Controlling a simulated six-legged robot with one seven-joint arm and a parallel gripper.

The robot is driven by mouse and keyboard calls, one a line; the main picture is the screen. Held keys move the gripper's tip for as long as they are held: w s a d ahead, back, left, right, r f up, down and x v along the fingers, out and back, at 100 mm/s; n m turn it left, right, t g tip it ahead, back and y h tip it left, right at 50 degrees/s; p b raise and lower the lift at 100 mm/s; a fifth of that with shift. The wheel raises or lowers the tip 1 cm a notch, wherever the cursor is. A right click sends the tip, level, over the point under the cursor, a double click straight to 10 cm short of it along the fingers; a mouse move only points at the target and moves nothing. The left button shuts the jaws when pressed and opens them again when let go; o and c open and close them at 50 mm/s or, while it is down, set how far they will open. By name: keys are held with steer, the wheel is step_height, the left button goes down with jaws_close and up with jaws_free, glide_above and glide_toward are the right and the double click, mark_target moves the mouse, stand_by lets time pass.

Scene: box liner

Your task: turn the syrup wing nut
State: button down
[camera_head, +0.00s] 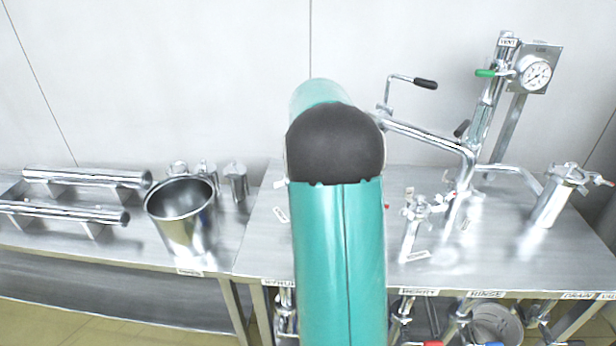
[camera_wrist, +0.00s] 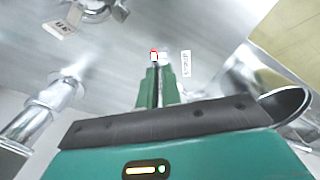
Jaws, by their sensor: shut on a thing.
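In the wrist view my gripper (camera_wrist: 158,74) reaches away from the camera, its two green fingers close together. A small piece with red and white (camera_wrist: 154,56) shows at the fingertips; I take it to be the syrup wing nut, and the fingers are shut on it. Most of it is hidden by the fingers, so its angle cannot be told. A small white label (camera_wrist: 186,63) lies just right of it, its text too small to read. In the head view my teal arm hides the gripper and the nut.
A steel bucket (camera_head: 182,222) and several small canisters stand left of my arm. Metal bars (camera_head: 85,177) lie farther left. Right are a valve fitting (camera_head: 412,225), a pipe stand with a gauge (camera_head: 536,74), and a steel canister (camera_head: 552,200). The table (camera_head: 340,262) has labels along its front.

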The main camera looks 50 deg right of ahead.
steer(key=shift+r, duration=0.1)
stand_by(0.4)
steer(key=c, duration=1.6)
jaws_free()
step_height(320, 180, up, 14)
steer(key=shift+f, duration=0.15)
